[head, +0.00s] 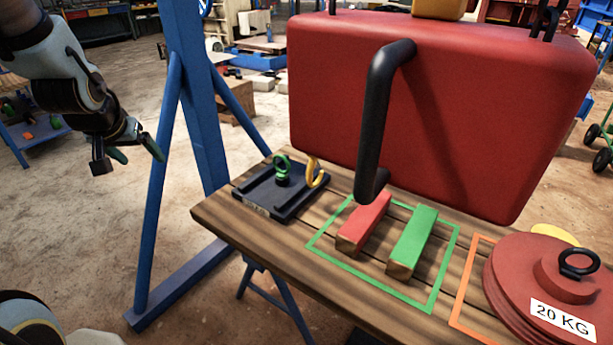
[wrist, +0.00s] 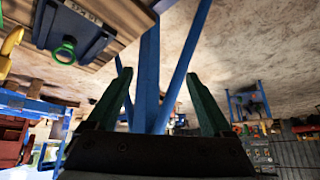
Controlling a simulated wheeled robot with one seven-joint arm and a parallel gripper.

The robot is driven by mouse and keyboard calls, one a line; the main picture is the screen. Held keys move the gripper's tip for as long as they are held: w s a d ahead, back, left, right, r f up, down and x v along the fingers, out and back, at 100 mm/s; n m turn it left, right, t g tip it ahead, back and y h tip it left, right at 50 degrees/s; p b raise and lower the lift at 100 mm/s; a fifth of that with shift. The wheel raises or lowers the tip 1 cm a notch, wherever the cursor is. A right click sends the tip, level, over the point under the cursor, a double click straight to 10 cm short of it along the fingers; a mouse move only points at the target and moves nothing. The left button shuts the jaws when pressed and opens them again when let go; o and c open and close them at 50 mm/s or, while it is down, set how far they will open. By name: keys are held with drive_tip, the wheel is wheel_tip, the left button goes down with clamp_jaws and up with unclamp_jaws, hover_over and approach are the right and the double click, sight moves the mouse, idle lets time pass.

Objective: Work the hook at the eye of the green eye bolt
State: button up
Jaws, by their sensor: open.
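The green eye bolt (head: 283,174) stands upright in a dark base plate (head: 254,192) at the left end of the wooden table. A yellow hook (head: 318,180) is just right of the eye; whether it passes through the eye is unclear. In the wrist view the eye bolt (wrist: 65,53) and part of the hook (wrist: 8,45) show at upper left, appearing upside down. My gripper (head: 135,154) is open and empty, left of the table and well apart from both. Its green fingers (wrist: 160,98) are spread in the wrist view.
A blue steel frame (head: 190,95) stands between my gripper and the table. A large red block with a black handle (head: 375,110) looms behind the table's middle. Red (head: 364,222) and green (head: 413,238) bars lie in a green outline. A 20 KG red weight (head: 520,275) sits at right.

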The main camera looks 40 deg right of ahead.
drive_tip(key=d+f+m+h+b, duration=0.2)
drive_tip(key=d+f, duration=0.1)
drive_tip(key=d, duration=0.4)
drive_tip(key=d+f+m+h+b, duration=0.1)
drive_tip(key=d+f+h+b, duration=0.15)
drive_tip(key=d, duration=0.45)
drive_tip(key=m+g+h+b, duration=0.2)
drive_tip(key=m+h+b, duration=0.3)
drive_tip(key=h+b, duration=0.2)
hover_over(321, 170)
drive_tip(key=shift+y, duration=0.25)
wheel_tip(321, 170, down, 7)
drive_tip(key=shift+r, duration=0.2)
drive_tip(key=shift+c, duration=0.2)
clamp_jaws()
